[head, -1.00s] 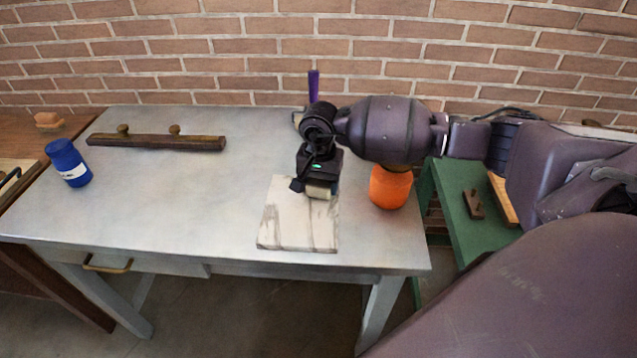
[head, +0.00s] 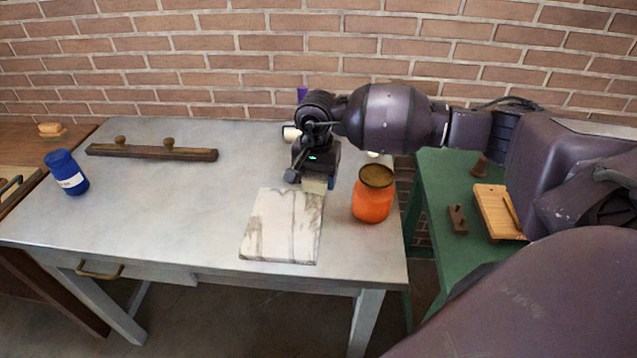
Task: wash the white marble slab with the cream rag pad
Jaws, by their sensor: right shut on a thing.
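The white marble slab (head: 281,228) lies flat near the front right of the grey table, with dark grey smudges or veins on its face. My right gripper (head: 314,180) points down over the slab's far right corner. It is shut on the cream rag pad (head: 314,187), of which a small pale part shows below the jaws. The pad is at the slab's far edge; I cannot tell whether it touches the surface. My left gripper is not in view.
An orange jar (head: 372,197) stands close to the right of the slab. A dark wooden bar with two knobs (head: 152,152) lies at the back. A green bench (head: 440,190) holds wooden pieces. The table's middle left is clear.

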